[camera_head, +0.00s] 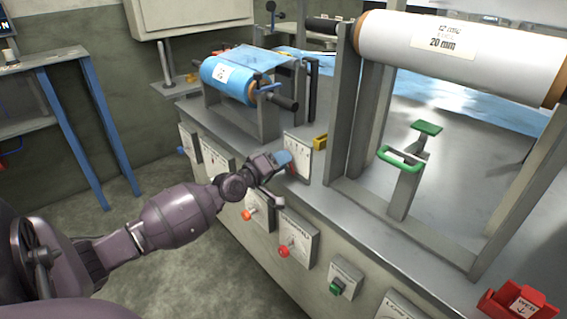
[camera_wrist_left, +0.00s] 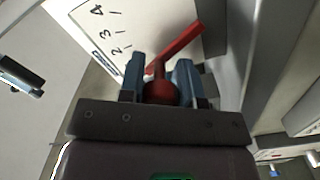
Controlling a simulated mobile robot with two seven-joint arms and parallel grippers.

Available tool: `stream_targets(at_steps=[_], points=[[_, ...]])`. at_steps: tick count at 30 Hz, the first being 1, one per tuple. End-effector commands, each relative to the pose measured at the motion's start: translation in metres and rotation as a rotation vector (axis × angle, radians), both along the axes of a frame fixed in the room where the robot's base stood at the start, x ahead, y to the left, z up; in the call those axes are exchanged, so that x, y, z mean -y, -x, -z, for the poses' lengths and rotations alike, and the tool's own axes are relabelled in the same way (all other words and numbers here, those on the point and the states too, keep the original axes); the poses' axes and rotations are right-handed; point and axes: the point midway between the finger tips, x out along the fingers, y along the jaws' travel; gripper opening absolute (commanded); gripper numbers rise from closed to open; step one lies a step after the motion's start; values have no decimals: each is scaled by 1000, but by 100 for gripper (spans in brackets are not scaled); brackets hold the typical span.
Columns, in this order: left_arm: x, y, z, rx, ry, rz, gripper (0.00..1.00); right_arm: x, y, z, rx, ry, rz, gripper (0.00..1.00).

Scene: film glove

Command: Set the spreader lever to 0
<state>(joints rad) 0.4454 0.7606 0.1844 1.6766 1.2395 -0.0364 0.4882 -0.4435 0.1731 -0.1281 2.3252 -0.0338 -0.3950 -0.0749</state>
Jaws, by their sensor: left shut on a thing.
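The spreader lever is red, with a round knob (camera_wrist_left: 160,93) and an arm that slants up to the right in the left wrist view. My left gripper (camera_wrist_left: 160,78) is shut on it, one blue-grey finger on each side of the knob. In the head view my left gripper (camera_head: 283,159) is at the white plate (camera_head: 299,150) on the machine's side, and only a bit of red shows. My right gripper is not in view.
Below the plate, red knobs (camera_head: 284,251) and a green switch (camera_head: 337,287) stick out from the machine's front. A blue film roll (camera_head: 228,78) sits behind, a large white roll (camera_head: 455,48) on a metal frame at right. A red tray (camera_head: 515,300) is at lower right.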

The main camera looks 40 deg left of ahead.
Motion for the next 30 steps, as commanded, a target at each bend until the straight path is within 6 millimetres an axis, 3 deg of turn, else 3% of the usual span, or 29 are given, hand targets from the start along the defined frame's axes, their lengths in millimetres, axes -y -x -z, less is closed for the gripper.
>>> stream_targets(at_steps=[20,21,24,25,30], points=[[-2,0,1,-5,63,0,8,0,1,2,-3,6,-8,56],[-2,0,1,-5,62,0,36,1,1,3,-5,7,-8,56],[-2,0,1,-5,62,0,51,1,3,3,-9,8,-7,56],[-2,0,1,-5,62,0,56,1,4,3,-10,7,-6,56],[-2,0,1,-5,61,0,56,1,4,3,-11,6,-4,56]])
